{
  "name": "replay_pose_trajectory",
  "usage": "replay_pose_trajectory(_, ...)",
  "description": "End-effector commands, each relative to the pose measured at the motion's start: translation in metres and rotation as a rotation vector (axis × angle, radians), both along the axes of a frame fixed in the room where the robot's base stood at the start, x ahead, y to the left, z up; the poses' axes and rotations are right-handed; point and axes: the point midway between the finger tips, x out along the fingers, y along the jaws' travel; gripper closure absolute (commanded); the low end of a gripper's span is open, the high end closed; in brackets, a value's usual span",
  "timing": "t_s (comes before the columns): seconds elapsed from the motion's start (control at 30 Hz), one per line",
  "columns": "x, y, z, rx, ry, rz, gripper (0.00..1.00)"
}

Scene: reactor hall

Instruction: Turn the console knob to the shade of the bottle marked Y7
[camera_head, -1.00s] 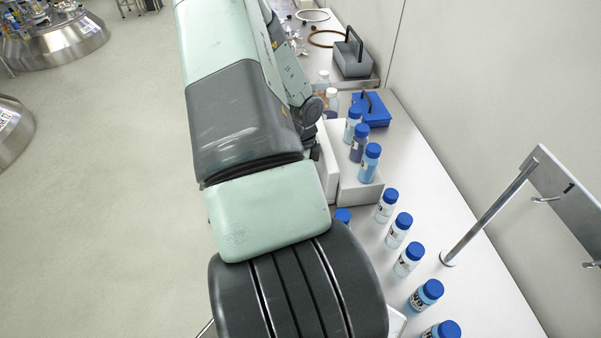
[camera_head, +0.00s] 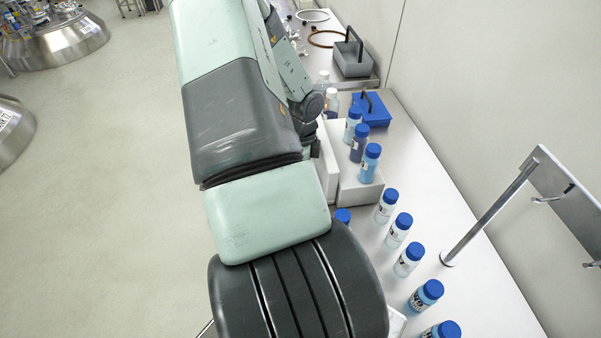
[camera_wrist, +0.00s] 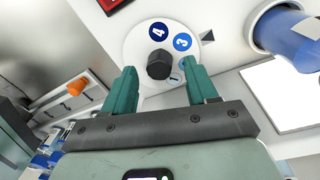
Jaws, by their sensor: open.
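The console knob (camera_wrist: 159,65) is black and sits in the middle of a round white dial (camera_wrist: 138,42) in the wrist view. Blue spots of differing shade ring it: a dark 4 (camera_wrist: 158,32), a brighter 3 (camera_wrist: 182,42), and a pale 1 (camera_wrist: 175,77); another spot is partly hidden by the right finger. My gripper (camera_wrist: 160,72) is open, its green fingers on either side of the knob, with no clear contact visible. In the head view, several blue-capped bottles (camera_head: 397,230) hold liquids of different blues; their labels are too small to read. My arm hides the knob there.
A dark triangular mark (camera_wrist: 207,36) is beside the dial. A blue-filled bottle (camera_wrist: 290,38) lies close on the right in the wrist view. The head view shows a white stand (camera_head: 360,193) with bottles, a blue carrier (camera_head: 372,111) and a metal post (camera_head: 490,210).

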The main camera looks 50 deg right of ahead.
Motion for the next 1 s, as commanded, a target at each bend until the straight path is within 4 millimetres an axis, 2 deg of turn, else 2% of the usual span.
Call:
replay_pose_trajectory(0.3, 0.004, -0.004, 0.064, -0.002, -0.005, 0.003, 0.42)
replay_pose_trajectory(0.5, 0.004, -0.006, 0.090, -0.001, -0.003, 0.001, 0.42)
replay_pose_trajectory(0.63, 0.004, -0.006, 0.096, 0.000, -0.002, 0.000, 0.42)
replay_pose_trajectory(0.9, 0.004, -0.006, 0.097, 0.000, -0.001, 0.000, 0.42)
replay_pose_trajectory(1.0, 0.004, -0.001, 0.094, 0.010, 0.015, 0.067, 0.42)
